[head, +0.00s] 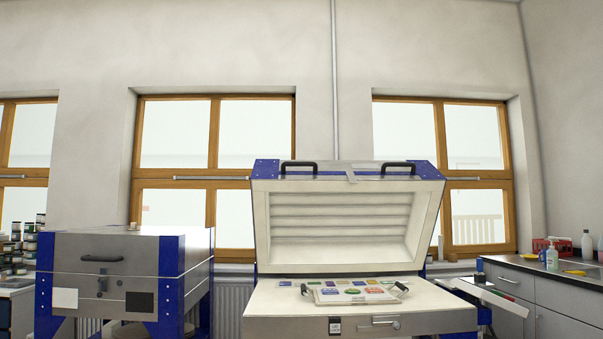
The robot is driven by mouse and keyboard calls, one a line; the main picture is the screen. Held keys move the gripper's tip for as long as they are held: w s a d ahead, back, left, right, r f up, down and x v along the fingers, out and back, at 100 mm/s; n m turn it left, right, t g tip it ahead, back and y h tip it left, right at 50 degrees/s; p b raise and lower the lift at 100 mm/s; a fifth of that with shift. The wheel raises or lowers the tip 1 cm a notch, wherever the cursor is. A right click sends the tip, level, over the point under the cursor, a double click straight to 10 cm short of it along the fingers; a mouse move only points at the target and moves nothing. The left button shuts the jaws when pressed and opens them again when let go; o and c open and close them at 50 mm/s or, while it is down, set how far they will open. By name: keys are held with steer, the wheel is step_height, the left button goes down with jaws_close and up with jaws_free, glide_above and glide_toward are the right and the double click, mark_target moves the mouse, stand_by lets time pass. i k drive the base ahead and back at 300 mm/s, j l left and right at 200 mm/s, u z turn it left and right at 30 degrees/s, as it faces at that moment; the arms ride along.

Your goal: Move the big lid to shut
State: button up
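The big lid (436,205) is the raised, hinged top of the kiln in the middle right of the head view. It stands steeply open, showing its pale ribbed inside, with blue corners and two black handles (299,167) and (397,167) along its upper edge. The kiln base (290,327) below has a pale top surface and a steel front with a latch (379,323). A board with coloured pieces (352,294) lies on the base. My gripper is not in this view.
A second kiln (110,250) with a shut steel lid and blue legs stands at the left. Jars (30,243) are stacked at the far left. A grey counter (540,275) with bottles (552,256) is at the right. The space above the kiln base is open.

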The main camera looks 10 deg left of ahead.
mark_target(309, 216)
steer(key=i+j+z, duration=0.1)
steer(key=i, duration=0.3)
steer(key=i+j+z, duration=0.1)
steer(key=i, duration=0.3)
steer(key=i+j+z, duration=0.1)
steer(key=i+j, duration=0.15)
steer(key=i, duration=0.1)
